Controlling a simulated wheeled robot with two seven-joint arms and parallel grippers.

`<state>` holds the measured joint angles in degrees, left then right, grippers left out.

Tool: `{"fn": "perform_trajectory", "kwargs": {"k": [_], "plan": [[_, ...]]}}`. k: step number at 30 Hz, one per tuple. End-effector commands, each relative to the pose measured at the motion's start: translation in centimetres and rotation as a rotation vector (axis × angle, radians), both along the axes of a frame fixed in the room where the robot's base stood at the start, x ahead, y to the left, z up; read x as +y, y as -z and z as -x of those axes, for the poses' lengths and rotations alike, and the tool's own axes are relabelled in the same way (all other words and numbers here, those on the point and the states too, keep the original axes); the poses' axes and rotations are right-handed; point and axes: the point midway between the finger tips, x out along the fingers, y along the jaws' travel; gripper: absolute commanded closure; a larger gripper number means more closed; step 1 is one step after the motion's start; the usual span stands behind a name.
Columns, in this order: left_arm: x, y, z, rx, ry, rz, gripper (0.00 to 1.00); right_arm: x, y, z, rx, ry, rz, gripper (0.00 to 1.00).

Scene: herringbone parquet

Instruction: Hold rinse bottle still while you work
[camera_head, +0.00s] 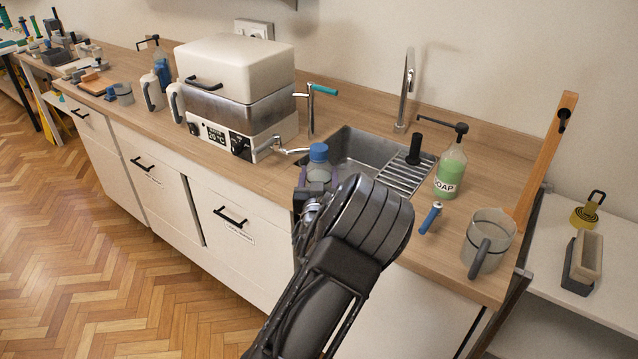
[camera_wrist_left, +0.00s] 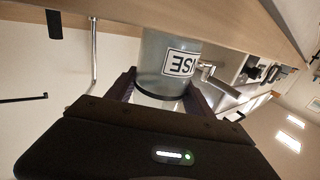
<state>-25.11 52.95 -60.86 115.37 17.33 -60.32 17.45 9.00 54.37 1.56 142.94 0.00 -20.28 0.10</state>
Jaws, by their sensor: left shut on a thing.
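The rinse bottle (camera_head: 319,168) has a blue cap and a clear grey body. It stands at the counter's front edge, just left of the sink, in the head view. My left gripper (camera_head: 316,186) is shut on it, and my arm hides its lower part. My right gripper is in neither view.
A sink (camera_head: 350,148) with a drying rack (camera_head: 405,174) lies behind. A white heated bath (camera_head: 240,90) stands left.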

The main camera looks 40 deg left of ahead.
Motion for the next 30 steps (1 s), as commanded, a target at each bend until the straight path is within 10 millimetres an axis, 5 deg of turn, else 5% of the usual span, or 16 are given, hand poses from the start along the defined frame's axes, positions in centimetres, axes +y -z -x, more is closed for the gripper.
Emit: {"fn": "perform_trajectory", "kwargs": {"k": [11,24,30], "plan": [[0.0,-1.4,-0.1,-0.006,0.001,0.0,1.0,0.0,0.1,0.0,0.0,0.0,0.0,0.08],[0.0,-8.8,0.0,-0.006,0.0,0.002,1.0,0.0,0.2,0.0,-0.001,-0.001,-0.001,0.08],[0.0,-10.1,0.0,-0.001,0.0,0.0,1.0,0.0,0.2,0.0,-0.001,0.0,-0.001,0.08]]}}
